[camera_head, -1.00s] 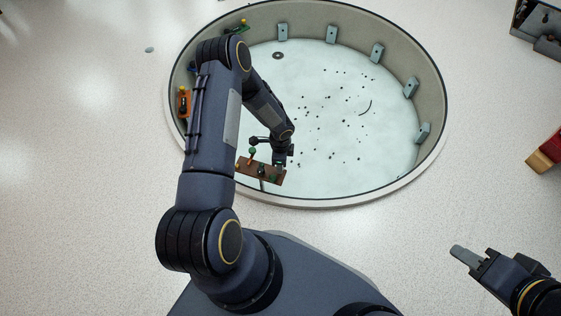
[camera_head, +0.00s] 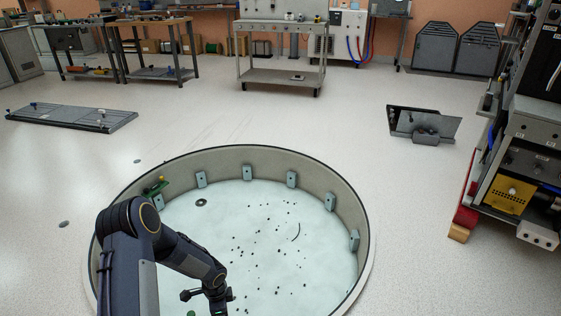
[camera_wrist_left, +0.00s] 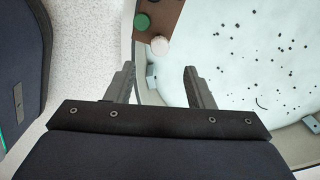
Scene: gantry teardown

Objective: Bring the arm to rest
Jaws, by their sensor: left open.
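My left arm (camera_head: 140,240) comes in at the lower left and bends over the round pit. Its gripper is mostly cut off by the bottom edge of the head view. In the left wrist view my left gripper (camera_wrist_left: 160,82) is open, its two fingers apart with nothing between them. A brown board (camera_wrist_left: 158,22) with a green knob (camera_wrist_left: 141,21) and a pale knob (camera_wrist_left: 159,45) lies just beyond the fingers, apart from them. My right gripper is outside the head view.
The round pit (camera_head: 262,150) has a pale floor with scattered dark bits and grey brackets on its wall. A dark panel (camera_head: 72,117) lies on the floor at left. A grey unit (camera_head: 424,124) and equipment rack (camera_head: 520,150) stand at right. A wheeled cart (camera_head: 281,75) is at the back.

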